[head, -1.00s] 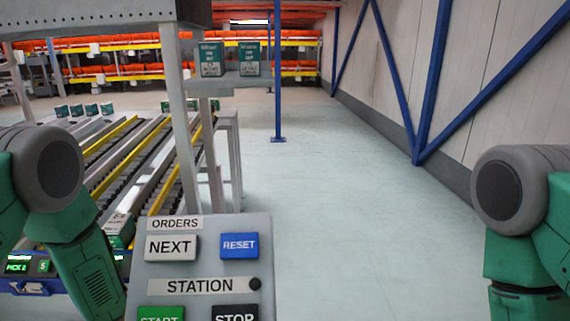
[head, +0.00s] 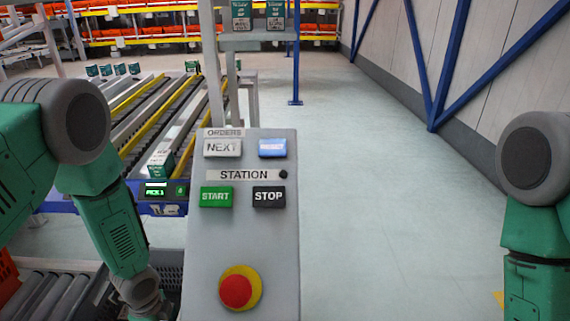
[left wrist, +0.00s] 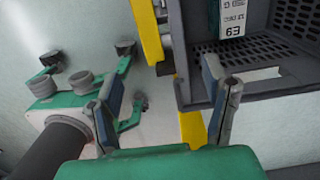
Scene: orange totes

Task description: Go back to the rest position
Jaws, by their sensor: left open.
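My left arm (head: 115,230) comes in from the left in the head view and hangs down beside the control panel, its lower end running out of the bottom edge. In the left wrist view my left gripper (left wrist: 163,72) is open, with nothing between its fingers. My right arm (head: 535,230) hangs at the right edge of the head view, its gripper outside that view. A green jointed part with dark pads, which looks like my right gripper (left wrist: 88,92), shows at the left of the wrist view; its jaw state is unclear.
A control panel (head: 243,270) with several buttons and a red stop knob (head: 236,290) stands in front. Roller lanes (head: 165,110) lie behind it. A dark grey crate (left wrist: 250,97) holding a labelled item (left wrist: 231,18) is close to the left fingers. Floor (head: 380,200) to the right is clear.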

